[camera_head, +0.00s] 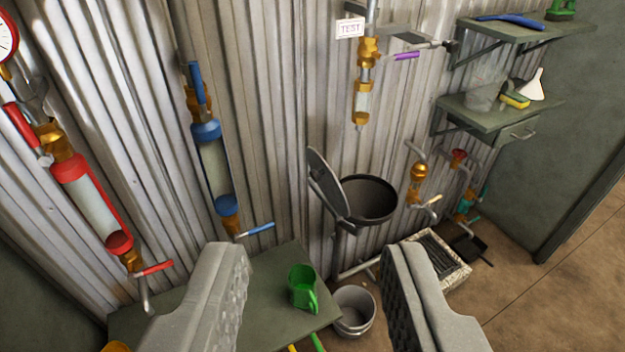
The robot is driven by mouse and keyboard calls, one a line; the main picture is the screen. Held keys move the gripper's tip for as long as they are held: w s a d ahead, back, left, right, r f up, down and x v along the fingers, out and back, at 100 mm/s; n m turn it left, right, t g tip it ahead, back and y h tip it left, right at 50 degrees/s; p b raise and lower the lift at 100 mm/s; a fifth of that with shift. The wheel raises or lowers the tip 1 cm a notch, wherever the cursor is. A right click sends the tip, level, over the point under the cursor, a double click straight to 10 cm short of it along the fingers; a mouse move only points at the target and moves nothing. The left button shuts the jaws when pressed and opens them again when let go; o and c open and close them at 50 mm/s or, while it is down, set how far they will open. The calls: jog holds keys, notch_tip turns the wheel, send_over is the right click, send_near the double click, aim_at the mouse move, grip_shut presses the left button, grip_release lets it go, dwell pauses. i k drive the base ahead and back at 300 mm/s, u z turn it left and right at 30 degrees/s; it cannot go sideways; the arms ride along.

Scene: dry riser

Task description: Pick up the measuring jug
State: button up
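A green jug-like vessel (302,285) with a handle stands on the green-grey table below, seen between my fingers. A clear, see-through container (481,96) stands on the lower wall shelf at the upper right; its outline is faint. I cannot tell from markings which of the two is the measuring jug. My gripper (316,262) is open, its two grey ridged fingers wide apart at the bottom of the view. Nothing is held between them.
The table (255,300) is below. A grey bucket (354,310) stands beside it. An open black bin (368,200) is on the wall. The lower shelf (480,118) also holds a sponge (515,98) and a white funnel (534,85). Red and blue pipe fittings line the wall.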

aim_at(486, 81)
jog(key=i, duration=0.9)
jog(key=z, duration=0.05)
